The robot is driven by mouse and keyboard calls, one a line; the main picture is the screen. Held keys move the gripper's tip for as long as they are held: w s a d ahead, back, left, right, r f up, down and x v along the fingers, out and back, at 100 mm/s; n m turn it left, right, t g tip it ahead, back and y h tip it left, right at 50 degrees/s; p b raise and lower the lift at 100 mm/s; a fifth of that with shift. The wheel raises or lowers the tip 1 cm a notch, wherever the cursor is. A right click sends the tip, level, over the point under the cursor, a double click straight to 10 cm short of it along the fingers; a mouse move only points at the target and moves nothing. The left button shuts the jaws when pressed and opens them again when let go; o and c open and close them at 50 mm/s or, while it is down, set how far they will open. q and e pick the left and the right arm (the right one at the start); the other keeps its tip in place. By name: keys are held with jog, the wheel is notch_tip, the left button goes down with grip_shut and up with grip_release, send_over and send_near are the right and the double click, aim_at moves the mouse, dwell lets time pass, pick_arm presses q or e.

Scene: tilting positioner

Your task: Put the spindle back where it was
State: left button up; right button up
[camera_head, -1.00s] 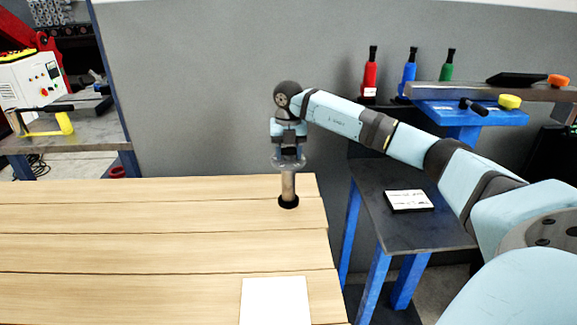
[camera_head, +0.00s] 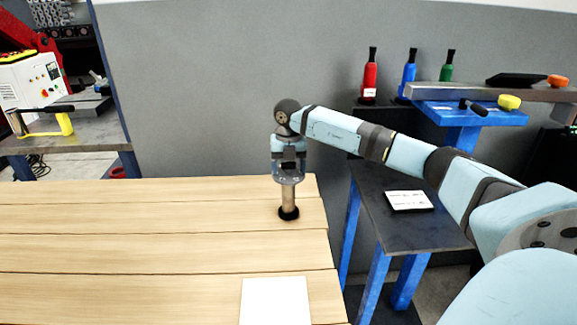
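The spindle (camera_head: 288,197) is a tan-grey upright cylinder with a wider black foot (camera_head: 288,213). It is at the right end of the wooden table (camera_head: 150,250), near the far right corner. My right gripper (camera_head: 288,181) points straight down and is shut on the spindle's upper end, which the fingers hide. I cannot tell whether the black foot touches the tabletop or is slightly above it. My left gripper is not in view.
A white square (camera_head: 275,302) lies at the table's near right. The rest of the tabletop is clear. Right of the table stands a dark side table (camera_head: 415,225) with a small white-topped box (camera_head: 408,200). Red, blue and green bottles (camera_head: 370,80) stand behind.

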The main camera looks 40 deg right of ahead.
notch_tip(320, 180, up, 12)
jog(key=shift+r, duration=0.15)
dwell(0.5)
dwell(0.5)
